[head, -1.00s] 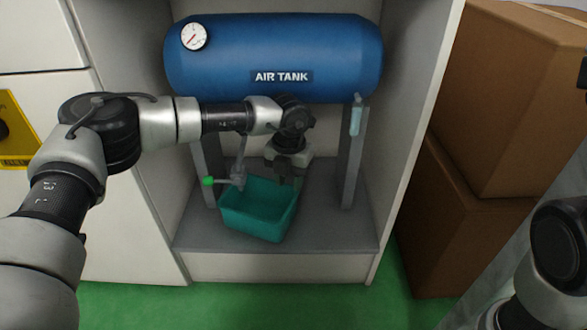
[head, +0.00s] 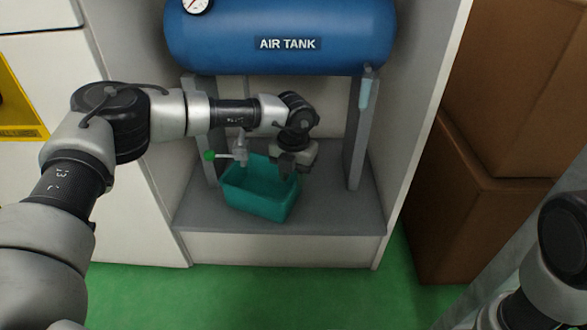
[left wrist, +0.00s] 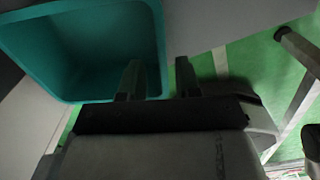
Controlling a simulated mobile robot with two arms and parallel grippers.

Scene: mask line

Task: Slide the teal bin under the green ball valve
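The teal bin (head: 258,205) stands on the grey cabinet floor under the tank, turned at an angle. The green ball valve (head: 209,155) has a green-tipped handle and a grey body, hanging by the bin's rear-left rim. My left gripper (head: 288,172) points down at the bin's right rim. In the left wrist view, the bin (left wrist: 90,50) fills the upper left, looking empty. There my left gripper (left wrist: 160,76) has its fingers apart, one on the bin's inner side and one on its outer side, with gaps beside the wall. My right gripper is out of view.
The blue air tank (head: 285,38) sits on grey legs (head: 360,130) above the bin. The cabinet floor (head: 335,205) is free to the right of the bin. Cardboard boxes (head: 475,220) stand right of the cabinet, on green flooring (head: 330,285).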

